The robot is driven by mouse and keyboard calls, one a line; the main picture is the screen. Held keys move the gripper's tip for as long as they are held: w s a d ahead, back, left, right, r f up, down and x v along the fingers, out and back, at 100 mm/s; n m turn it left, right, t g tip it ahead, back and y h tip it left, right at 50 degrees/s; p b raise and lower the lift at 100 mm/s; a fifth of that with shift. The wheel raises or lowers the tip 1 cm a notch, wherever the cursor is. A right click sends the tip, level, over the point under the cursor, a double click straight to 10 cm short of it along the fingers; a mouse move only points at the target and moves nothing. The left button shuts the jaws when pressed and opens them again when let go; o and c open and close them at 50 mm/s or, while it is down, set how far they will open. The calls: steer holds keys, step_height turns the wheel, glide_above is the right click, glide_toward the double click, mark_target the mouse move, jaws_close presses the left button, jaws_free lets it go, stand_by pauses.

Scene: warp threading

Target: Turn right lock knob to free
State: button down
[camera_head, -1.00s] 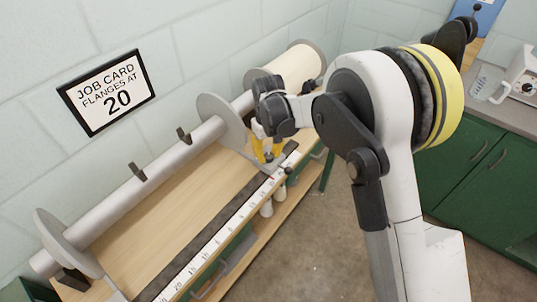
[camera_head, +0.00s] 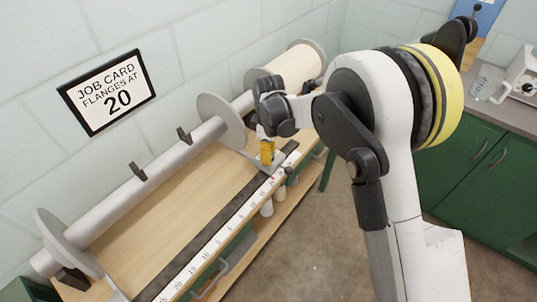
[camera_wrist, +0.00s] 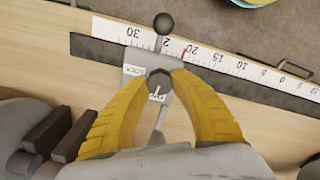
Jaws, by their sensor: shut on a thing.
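The right lock knob (camera_wrist: 158,84) is a dark faceted knob on a grey carriage plate with a "LOCK" label (camera_wrist: 133,70) beside it. A small white "T"-like mark shows just below the knob. My gripper (camera_wrist: 158,90) is shut on the knob, one yellow finger on each side. In the head view my gripper (camera_head: 267,152) points down at the right end of the rail, and the knob is hidden by the fingers. The right flange (camera_head: 222,120) is a grey disc on the roller just left of my gripper.
A white ruler (camera_wrist: 240,65) with a red mark near 20 runs along the dark rail (camera_wrist: 100,50). A black ball handle (camera_wrist: 164,22) stands at the plate's outer end. The job card (camera_head: 107,92) reads 20.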

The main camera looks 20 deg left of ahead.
steer(key=shift+n, duration=0.6)
steer(key=c, duration=1.1)
jaws_free()
steer(key=shift+a, duration=0.1)
steer(key=shift+o, duration=0.2)
step_height(320, 180, up, 12)
